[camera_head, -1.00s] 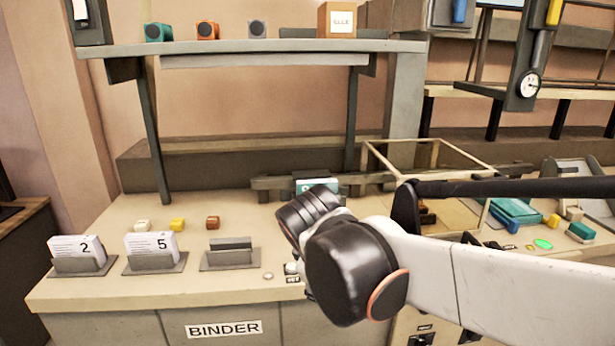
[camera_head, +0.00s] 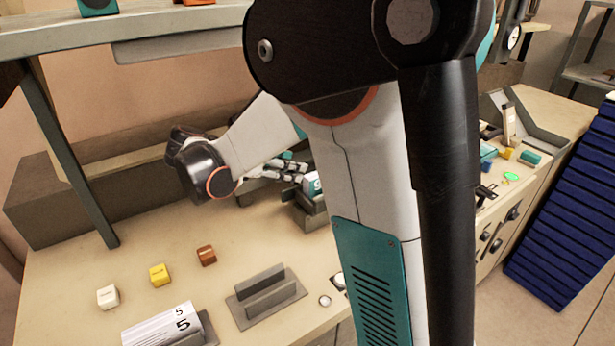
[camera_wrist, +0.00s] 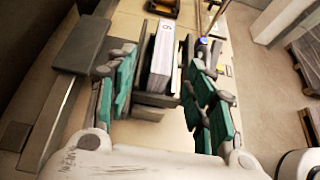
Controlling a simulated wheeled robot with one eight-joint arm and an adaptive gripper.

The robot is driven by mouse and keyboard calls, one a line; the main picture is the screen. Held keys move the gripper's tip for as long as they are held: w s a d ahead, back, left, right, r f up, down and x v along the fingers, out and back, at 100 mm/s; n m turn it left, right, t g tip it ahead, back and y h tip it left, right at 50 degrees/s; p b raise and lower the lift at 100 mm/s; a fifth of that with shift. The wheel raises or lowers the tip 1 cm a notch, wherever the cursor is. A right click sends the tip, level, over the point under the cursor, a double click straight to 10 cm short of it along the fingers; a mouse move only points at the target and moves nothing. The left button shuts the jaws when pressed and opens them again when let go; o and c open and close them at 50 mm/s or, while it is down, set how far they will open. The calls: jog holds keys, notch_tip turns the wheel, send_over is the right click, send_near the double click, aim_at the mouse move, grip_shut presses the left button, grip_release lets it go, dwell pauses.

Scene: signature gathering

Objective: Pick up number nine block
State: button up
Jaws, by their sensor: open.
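The number block, a white stack of pages with a digit on its end, stands in a dark holder in the wrist view (camera_wrist: 162,58). The digit is seen turned, so I cannot tell nine from six. My gripper (camera_wrist: 160,72) is open, with its teal-padded fingers on either side of the block; I see a gap on the right and cannot tell about contact on the left. In the head view, my gripper (camera_head: 292,170) is beside the block (camera_head: 312,184), which is partly hidden by my arm. Its grey holder (camera_head: 310,215) shows below.
White, yellow and brown cubes (camera_head: 160,275) lie on the table. A grey ledge (camera_head: 80,190) runs along the back. My arm hides the middle.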

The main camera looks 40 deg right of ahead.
aim_at(309, 176)
jog(key=b+x, duration=0.1)
jog(key=x, duration=0.6)
jog(key=shift+s, duration=0.15)
jog(key=shift+s+b+x, duration=0.15)
jog(key=shift+b+x, duration=0.25)
jog(key=shift+x, duration=1.1)
jog(key=shift+s+b+x, duration=0.1)
jog(key=shift+b+x, duration=0.25)
jog(key=shift+x, duration=1.2)
jog(key=shift+r, duration=0.1)
grip_shut()
